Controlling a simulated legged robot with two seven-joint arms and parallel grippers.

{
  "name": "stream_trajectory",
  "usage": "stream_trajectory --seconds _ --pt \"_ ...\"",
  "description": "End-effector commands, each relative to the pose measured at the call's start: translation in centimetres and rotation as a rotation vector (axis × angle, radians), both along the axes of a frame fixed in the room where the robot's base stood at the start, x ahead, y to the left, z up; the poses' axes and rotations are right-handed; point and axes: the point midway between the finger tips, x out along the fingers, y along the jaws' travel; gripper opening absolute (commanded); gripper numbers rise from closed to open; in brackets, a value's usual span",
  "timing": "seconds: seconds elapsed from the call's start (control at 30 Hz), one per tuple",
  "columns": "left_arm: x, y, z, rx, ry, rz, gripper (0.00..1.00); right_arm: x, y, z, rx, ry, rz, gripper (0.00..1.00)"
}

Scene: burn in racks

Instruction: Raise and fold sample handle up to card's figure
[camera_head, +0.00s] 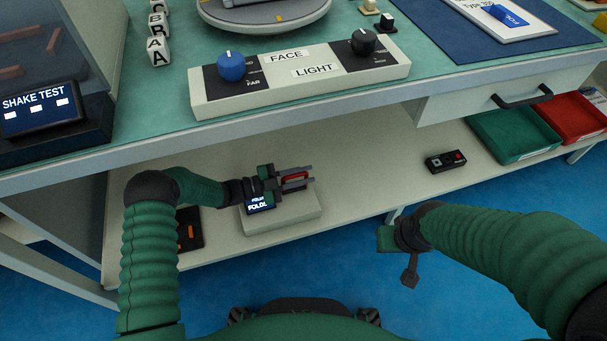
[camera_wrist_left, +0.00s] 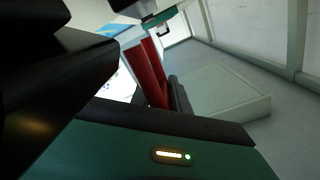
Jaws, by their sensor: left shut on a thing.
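The sample is a pale box (camera_head: 285,216) on the lower shelf, with a small dark screen (camera_head: 260,206) whose text reads partly "FOLD". My left gripper (camera_head: 298,179) is above the box and shut on its red handle (camera_head: 294,181). The red handle also shows between the dark fingers in the left wrist view (camera_wrist_left: 150,74). The arm and gripper hide part of the box and the handle's lower ends. My right gripper (camera_head: 410,272) hangs in front of the shelf, away from the sample; its jaw opening is unclear. A white card (camera_head: 495,22), marked "Type" and a cut-off figure, lies on the bench.
The bench top's front edge (camera_head: 300,125) overhangs the shelf. The bench holds a FACE/LIGHT knob panel (camera_head: 300,75) and a SHAKE TEST display (camera_head: 40,108). A small remote (camera_head: 446,161), a green tray (camera_head: 514,135) and a red tray (camera_head: 572,118) sit right. The mid-shelf is clear.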

Motion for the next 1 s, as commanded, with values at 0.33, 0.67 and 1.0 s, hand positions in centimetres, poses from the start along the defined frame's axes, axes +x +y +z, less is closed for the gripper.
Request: stream_trajectory --seconds 0.33,0.67,1.0 --pt "0.57 0.31 0.74 0.003 -0.036 0.013 0.00 0.00 0.00 0.19 0.000 0.000 0.000 0.24" --pt "0.32 0.24 0.72 0.014 -0.070 0.012 0.00 0.00 0.00 0.41 0.000 0.000 0.000 0.24" --pt "-0.12 0.06 0.56 0.031 -0.118 0.011 0.00 0.00 0.00 0.71 0.000 0.000 0.000 0.24"
